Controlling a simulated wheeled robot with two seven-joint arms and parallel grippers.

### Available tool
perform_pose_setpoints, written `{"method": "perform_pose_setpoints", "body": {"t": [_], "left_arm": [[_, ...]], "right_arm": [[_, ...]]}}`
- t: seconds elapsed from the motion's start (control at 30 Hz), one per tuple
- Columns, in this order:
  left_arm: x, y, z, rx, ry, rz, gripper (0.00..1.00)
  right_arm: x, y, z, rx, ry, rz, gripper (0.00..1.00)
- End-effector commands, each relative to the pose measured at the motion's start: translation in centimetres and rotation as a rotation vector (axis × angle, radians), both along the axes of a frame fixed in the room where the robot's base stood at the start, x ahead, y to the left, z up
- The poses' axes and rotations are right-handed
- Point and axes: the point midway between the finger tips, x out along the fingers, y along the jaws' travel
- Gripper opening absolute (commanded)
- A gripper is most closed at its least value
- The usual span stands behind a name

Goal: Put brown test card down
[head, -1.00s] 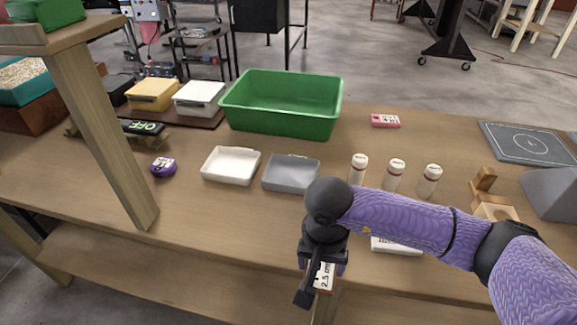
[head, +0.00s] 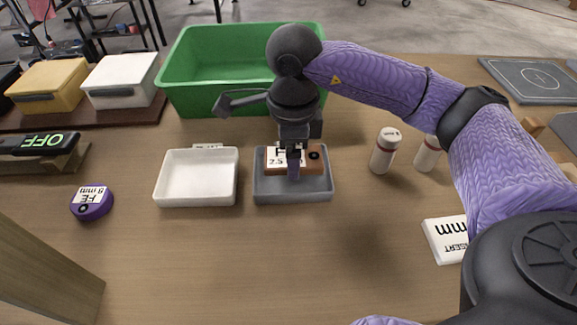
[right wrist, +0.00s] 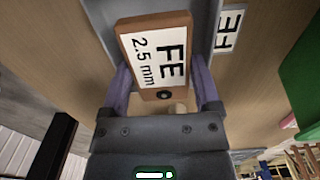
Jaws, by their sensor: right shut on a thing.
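The brown test card (head: 314,165) has a white label reading FE 2.5 mm and a dark round spot; its label fills the middle of the right wrist view (right wrist: 157,58). My right gripper (head: 293,168) is shut on the card, with a finger on each side. The card is at the grey tray (head: 292,192), over or inside it; whether it touches the floor of the tray I cannot tell. The gripper hides part of the card and the tray's back. My left gripper is not in view.
A white tray (head: 196,201) stands just left of the grey one. A green bin (head: 190,92) is behind. White bottles (head: 384,150) stand to the right, near a white card (head: 443,240). A purple puck (head: 92,203) lies at the left. The table in front is clear.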

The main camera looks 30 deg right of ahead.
Motion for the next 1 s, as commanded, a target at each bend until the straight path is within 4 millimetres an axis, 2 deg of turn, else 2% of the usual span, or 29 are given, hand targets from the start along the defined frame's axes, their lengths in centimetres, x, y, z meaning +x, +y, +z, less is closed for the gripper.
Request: {"method": "perform_pose_setpoints", "body": {"t": [0.03, 0.13, 0.47, 0.5, 0.57, 0.77, 0.83, 0.93, 1.0], "left_arm": [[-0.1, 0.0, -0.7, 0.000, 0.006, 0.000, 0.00], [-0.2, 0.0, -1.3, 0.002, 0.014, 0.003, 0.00], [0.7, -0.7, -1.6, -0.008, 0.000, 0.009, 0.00], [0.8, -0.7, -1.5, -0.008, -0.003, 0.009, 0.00], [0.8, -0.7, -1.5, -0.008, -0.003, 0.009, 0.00], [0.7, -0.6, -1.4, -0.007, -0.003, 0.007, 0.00], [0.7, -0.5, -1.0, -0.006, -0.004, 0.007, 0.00], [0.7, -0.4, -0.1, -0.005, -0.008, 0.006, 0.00], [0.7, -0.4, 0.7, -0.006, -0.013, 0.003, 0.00]], "right_arm": [[-0.1, 0.0, -1.6, -0.002, 0.006, 0.000, 0.18], [0.0, 0.0, -3.4, -0.001, 0.004, 0.001, 0.18], [0.0, 0.0, -3.6, -0.001, 0.001, 0.002, 0.18], [0.0, 0.0, -3.4, -0.001, 0.000, 0.002, 0.88], [0.0, 0.0, -3.4, -0.001, 0.000, 0.002, 1.00], [0.0, 0.0, -3.4, -0.001, 0.000, 0.002, 1.00], [0.0, 0.0, -2.7, -0.001, -0.002, 0.002, 1.00], [0.1, 0.0, -0.5, 0.000, -0.006, 0.002, 1.00], [0.1, 0.0, 1.7, 0.000, -0.007, 0.002, 1.00]]}}
